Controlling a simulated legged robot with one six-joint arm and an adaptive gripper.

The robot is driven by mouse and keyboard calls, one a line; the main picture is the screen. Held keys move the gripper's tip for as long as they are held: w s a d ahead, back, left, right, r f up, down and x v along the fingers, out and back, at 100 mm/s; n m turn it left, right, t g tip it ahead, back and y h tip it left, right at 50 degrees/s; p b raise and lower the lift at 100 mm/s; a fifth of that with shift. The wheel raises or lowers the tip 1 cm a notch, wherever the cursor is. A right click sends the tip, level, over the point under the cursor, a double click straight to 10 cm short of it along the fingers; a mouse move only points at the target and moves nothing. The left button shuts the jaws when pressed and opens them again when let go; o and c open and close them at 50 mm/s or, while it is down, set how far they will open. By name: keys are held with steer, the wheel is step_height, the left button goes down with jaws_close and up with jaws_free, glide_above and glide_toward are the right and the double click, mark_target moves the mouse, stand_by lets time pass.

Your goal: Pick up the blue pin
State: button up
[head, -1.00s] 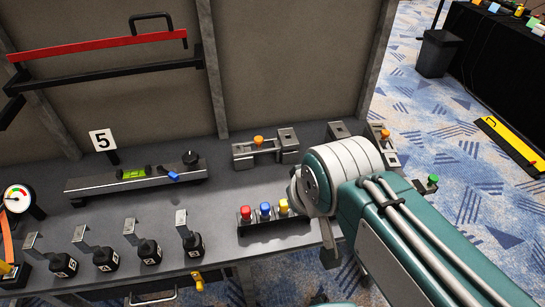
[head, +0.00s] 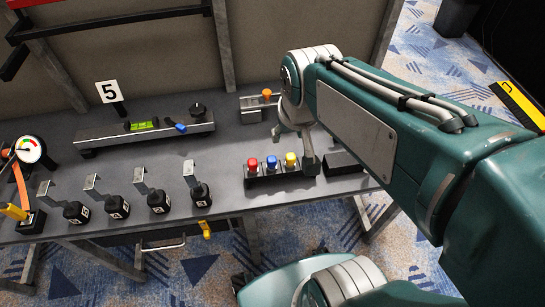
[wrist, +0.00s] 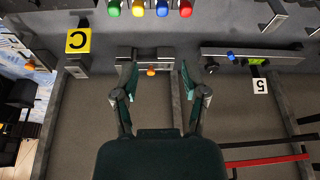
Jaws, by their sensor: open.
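The blue pin (head: 272,162) stands upright in a dark holder (head: 262,182) at the bench's front edge, between a red pin (head: 253,165) and a yellow pin (head: 290,160). In the wrist view the blue pin (wrist: 162,8) is at the top edge, partly cut off, with the red, yellow and green pins beside it. My gripper (head: 293,146) is open and empty above the bench, close to the holder in the head view. Its two fingers (wrist: 155,72) are spread in the wrist view, and the blue pin is not between them.
An orange-topped fixture (head: 266,95) stands behind my gripper. A long device (head: 145,127) with a green level and blue knob is at left. Several black numbered blocks (head: 117,208) with metal brackets line the front. A gauge (head: 29,149) is far left. Bare bench lies between.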

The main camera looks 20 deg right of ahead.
steer(key=w+f+g, duration=0.2)
steer(key=w+f, duration=0.3)
steer(key=w, duration=0.1)
steer(key=m+g, duration=0.1)
steer(key=g, duration=0.1)
glide_above(271, 158)
step_height(271, 158, down, 8)
steer(key=shift+w+f, duration=0.1)
steer(key=shift+f, duration=0.1)
step_height(271, 158, down, 6)
steer(key=shift+w+r, duration=0.1)
steer(key=shift+s+f, duration=0.15)
steer(key=shift+f, duration=1.25)
steer(key=shift+s+f, duration=0.1)
steer(key=shift+f, duration=1.25)
jaws_close()
